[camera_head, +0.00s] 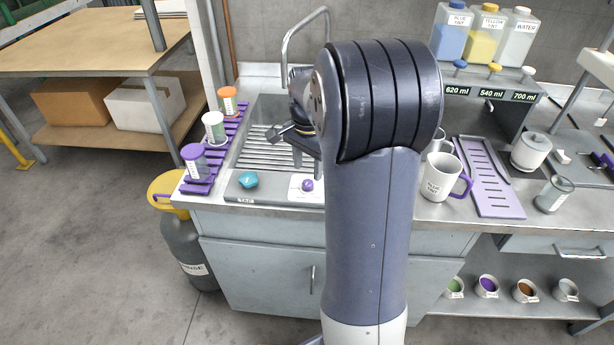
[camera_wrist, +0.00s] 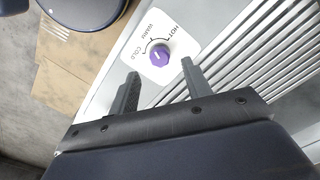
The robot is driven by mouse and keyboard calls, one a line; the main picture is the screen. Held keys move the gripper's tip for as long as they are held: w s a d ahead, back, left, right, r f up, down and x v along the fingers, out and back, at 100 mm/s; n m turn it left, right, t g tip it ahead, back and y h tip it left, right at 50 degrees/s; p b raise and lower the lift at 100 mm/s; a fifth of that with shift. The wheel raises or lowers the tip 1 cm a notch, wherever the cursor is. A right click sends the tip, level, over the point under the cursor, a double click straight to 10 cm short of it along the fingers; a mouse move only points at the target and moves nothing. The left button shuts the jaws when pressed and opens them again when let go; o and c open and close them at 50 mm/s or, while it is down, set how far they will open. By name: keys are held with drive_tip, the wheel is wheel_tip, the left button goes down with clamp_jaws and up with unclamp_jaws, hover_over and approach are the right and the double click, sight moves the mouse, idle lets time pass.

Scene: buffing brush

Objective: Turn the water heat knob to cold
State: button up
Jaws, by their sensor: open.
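The purple water heat knob (camera_wrist: 160,56) sits on a white plate (camera_wrist: 150,68) marked HOT, WARM and COLD in the wrist view. A pale mark shows on the knob, but I cannot tell for sure which label it points to. The knob also shows in the head view (camera_head: 308,186), at the sink's front edge. My gripper (camera_wrist: 160,78) is open and empty. In the wrist view the knob appears just beyond the gap between its fingertips, apart from them. In the head view my gripper (camera_head: 292,136) is over the sink, partly hidden by my arm.
A teal knob (camera_head: 248,180) is left of the purple one. Cups on a purple rack (camera_head: 200,187) line the sink's left side. A white mug (camera_head: 438,180) and purple tray (camera_head: 490,180) are on the right. The ribbed sink (camera_head: 262,150) lies behind the knobs.

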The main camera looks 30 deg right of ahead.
sight(308, 182)
drive_tip(key=shift+f, duration=2.2)
drive_tip(key=shift+c, duration=0.2)
drive_tip(key=c, duration=1)
